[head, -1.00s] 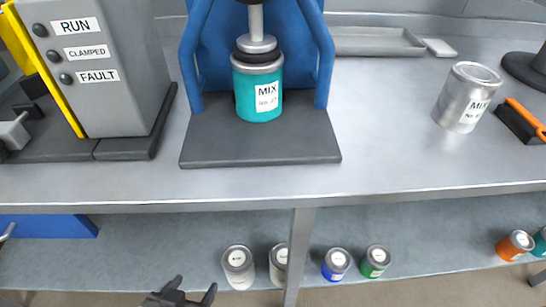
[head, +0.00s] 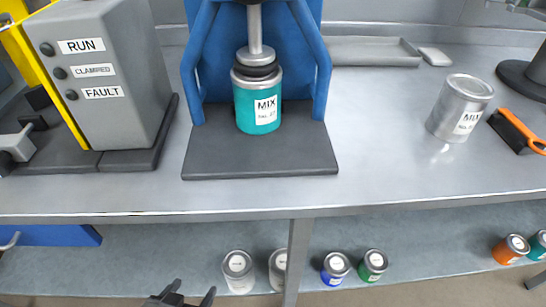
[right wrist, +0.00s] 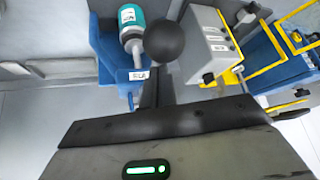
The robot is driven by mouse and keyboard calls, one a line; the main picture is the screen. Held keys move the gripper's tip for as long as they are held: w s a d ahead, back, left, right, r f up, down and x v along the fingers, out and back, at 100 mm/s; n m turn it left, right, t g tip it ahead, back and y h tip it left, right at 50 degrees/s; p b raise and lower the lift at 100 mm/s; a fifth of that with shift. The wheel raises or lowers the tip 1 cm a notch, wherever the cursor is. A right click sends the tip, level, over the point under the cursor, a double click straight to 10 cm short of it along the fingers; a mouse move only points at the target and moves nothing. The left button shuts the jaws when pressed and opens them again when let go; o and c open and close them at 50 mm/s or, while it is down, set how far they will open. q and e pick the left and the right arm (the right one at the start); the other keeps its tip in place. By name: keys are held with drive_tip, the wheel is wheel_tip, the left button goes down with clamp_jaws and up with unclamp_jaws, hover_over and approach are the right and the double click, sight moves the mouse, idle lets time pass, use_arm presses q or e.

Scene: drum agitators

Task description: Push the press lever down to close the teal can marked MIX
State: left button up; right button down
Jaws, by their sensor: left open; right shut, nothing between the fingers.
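The teal can marked MIX (head: 258,108) stands upright on the dark base plate of the blue press (head: 205,70). The press ram (head: 255,30) and its dark pad (head: 257,70) are directly over the can's top; I cannot tell whether the pad presses on it. In the right wrist view the can (right wrist: 131,18) is at the top, and a black ball knob (right wrist: 165,41), seemingly the press lever's, is near my right gripper (right wrist: 157,85). That gripper is shut and empty; contact with the knob is unclear. My left gripper (head: 182,295) is open and empty, low in the head view.
A grey control box (head: 105,85) with RUN, CLAMPED and FAULT labels stands left of the press. A silver MIX can (head: 460,108), an orange-handled brush (head: 518,132) and a shallow tray (head: 370,52) are to the right. Several small cans sit on the lower shelf (head: 170,260).

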drive_tip(key=shift+s+a+r+n+p, duration=0.3)
drive_tip(key=shift+s+r+p, duration=0.35)
drive_tip(key=shift+p, duration=0.3)
drive_tip(key=shift+s+a+r+n+p, duration=0.2)
drive_tip(key=shift+s+r+n+p, duration=0.1)
drive_tip(key=shift+s+r+p, duration=0.5)
drive_tip(key=shift+r+p, duration=0.7)
drive_tip(key=shift+p, duration=0.15)
use_arm(q)
drive_tip(key=shift+g, duration=0.3)
drive_tip(key=r, duration=0.1)
drive_tip(key=s+r, duration=0.1)
drive_tip(key=r, duration=0.3)
drive_tip(key=shift+s+d+r, duration=0.1)
drive_tip(key=shift+s+d, duration=0.05)
drive_tip(key=shift+d, duration=0.1)
use_arm(e)
drive_tip(key=shift+w+r, duration=0.1)
drive_tip(key=shift+r, duration=0.05)
use_arm(q)
wheel_tip(320, 180, up, 7)
drive_tip(key=p, duration=0.6)
drive_tip(key=shift+w+a+f, duration=0.15)
drive_tip(key=shift+w+f, duration=0.05)
drive_tip(key=shift+w, duration=0.05)
use_arm(e)
wheel_tip(320, 180, up, 16)
drive_tip(key=w, duration=0.2)
drive_tip(key=shift+w, duration=0.35)
drive_tip(key=shift+d, duration=0.1)
